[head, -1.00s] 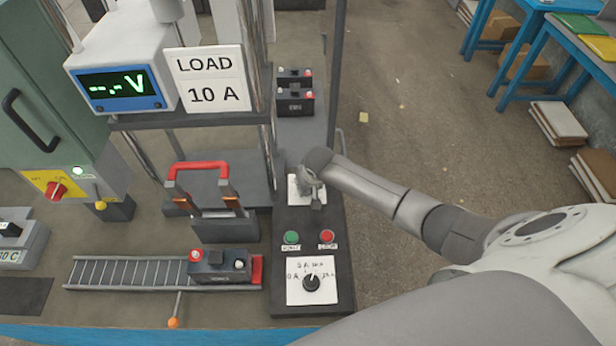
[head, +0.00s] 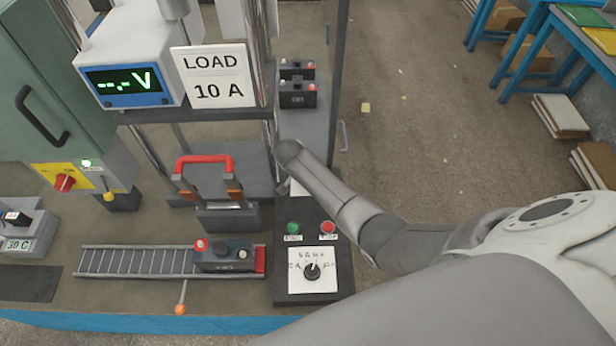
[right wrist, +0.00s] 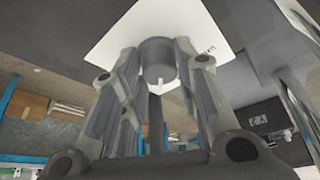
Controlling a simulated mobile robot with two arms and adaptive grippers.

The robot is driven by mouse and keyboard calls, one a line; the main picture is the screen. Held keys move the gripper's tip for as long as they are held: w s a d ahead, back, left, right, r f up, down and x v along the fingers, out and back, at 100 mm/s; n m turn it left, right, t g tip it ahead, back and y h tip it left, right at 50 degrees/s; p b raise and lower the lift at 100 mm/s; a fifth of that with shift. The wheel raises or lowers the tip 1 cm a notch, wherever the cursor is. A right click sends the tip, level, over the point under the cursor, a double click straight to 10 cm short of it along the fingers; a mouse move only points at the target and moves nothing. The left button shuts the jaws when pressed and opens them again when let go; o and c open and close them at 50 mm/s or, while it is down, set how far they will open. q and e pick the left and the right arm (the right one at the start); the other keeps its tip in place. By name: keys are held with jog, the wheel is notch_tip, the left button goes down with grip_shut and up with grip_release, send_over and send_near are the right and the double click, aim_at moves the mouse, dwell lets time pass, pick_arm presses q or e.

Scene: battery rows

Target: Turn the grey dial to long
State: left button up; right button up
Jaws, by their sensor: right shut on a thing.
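The grey dial (right wrist: 157,66) is a short round knob on a white plate (right wrist: 113,43), seen from below in the right wrist view. My right gripper (right wrist: 158,58) has its fingers on both sides of the dial and is shut on it. Small lettering at the plate's right edge is cut off and I cannot read it. My left gripper is not in view.
A black knob (head: 312,271) on a white scale, a green button (head: 293,228) and a red button (head: 328,227) sit nearer on the panel. A red-handled lever (head: 204,160) stands left. Two dark batteries (head: 298,93) lie behind.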

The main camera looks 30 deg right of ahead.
jog(key=shift+m, duration=0.5)
jog(key=o, duration=1)
jog(key=v, duration=1.2)
jog(key=shift+w, duration=0.25)
